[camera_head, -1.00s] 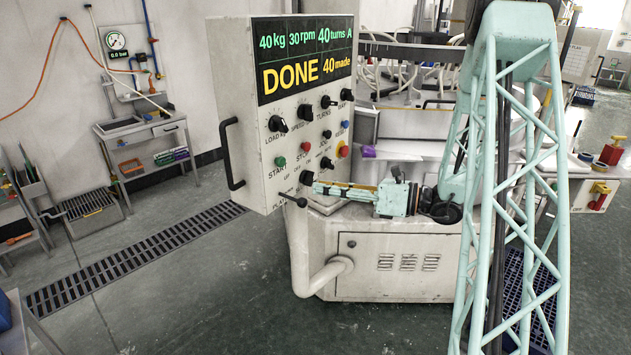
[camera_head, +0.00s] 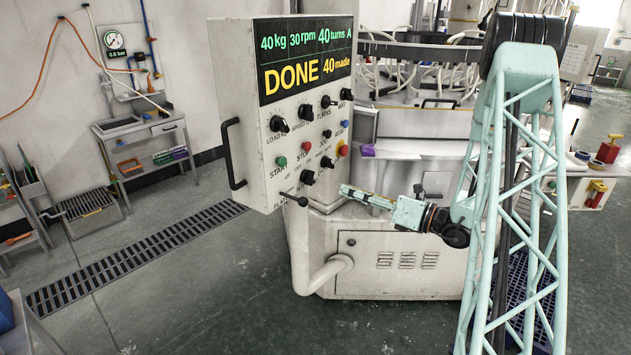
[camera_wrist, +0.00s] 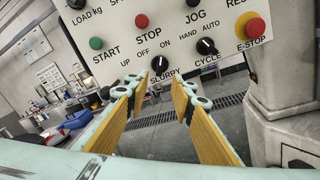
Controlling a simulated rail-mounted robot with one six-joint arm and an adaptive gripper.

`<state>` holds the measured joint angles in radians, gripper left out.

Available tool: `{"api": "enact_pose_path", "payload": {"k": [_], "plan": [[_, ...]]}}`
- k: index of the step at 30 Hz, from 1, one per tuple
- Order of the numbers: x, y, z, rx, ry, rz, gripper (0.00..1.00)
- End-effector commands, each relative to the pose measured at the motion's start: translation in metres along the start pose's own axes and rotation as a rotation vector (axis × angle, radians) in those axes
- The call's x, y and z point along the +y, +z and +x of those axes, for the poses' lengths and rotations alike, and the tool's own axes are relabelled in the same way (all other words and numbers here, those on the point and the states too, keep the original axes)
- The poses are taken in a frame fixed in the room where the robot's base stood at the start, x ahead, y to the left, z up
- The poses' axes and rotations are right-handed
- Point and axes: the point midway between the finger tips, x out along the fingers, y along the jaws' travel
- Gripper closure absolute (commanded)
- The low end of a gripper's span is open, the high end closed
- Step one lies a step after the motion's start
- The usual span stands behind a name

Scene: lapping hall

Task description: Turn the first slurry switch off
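The slurry switch is a black rotary knob (camera_wrist: 160,65) above the word SLURRY on the white control panel (camera_head: 240,150). In the head view, the lower-left black knob (camera_head: 307,177) appears to be the same one. I cannot tell surely whether its pointer is at OFF or ON. My gripper (camera_wrist: 162,88) is open and empty, its orange-padded fingers apart, with the knob beyond and between the tips in the wrist view. In the head view, my gripper (camera_head: 345,190) is right of the knob, slightly lower and clear of the panel.
The black cycle knob (camera_wrist: 207,46) and red E-stop (camera_wrist: 256,28) are close by on the right. Green START (camera_wrist: 96,43) and red STOP (camera_wrist: 141,20) buttons are above. The display reads DONE, 40 made.

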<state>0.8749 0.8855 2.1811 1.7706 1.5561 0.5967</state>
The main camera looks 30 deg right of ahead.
Motion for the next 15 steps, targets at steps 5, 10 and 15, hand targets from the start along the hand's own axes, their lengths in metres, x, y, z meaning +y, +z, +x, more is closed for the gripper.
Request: {"api": "enact_pose_path", "payload": {"k": [5, 10, 15], "plan": [[0.0, 0.0, 0.004, 0.001, 0.001, 0.0, 0.77], [0.001, 0.0, 0.013, 0.001, 0.002, -0.001, 0.77], [0.001, 0.0, 0.027, 0.001, 0.002, -0.001, 0.77]]}}
